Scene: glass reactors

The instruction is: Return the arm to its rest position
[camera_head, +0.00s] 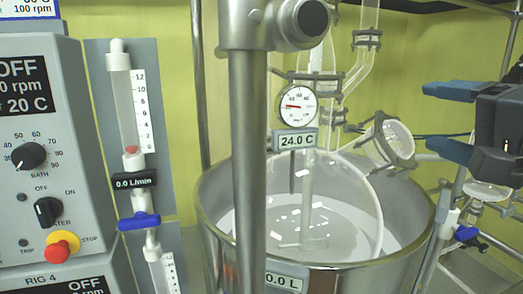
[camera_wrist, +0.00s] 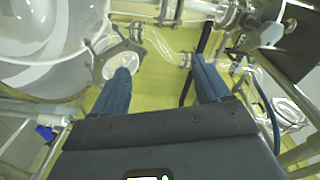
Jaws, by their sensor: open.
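My gripper (camera_head: 428,117) is at the right edge of the head view, its two blue fingers apart and pointing left toward the glass reactor (camera_head: 365,190). It also shows in the wrist view (camera_wrist: 160,64), with nothing between the fingers. In the head view the fingertips are to the right of the angled glass port with its clamp (camera_head: 390,140); I cannot tell the exact gap. In the wrist view this clamped port (camera_wrist: 112,62) appears beside the left finger. Most of my arm is out of the head view.
A control panel (camera_head: 80,130) and a flowmeter (camera_head: 135,110) stand at the left. A metal post (camera_head: 248,170) rises in front of the steel bath (camera_head: 335,280). A dial gauge (camera_head: 297,105) hangs above the reactor. Tubing and a blue-handled valve (camera_head: 466,234) are below my gripper.

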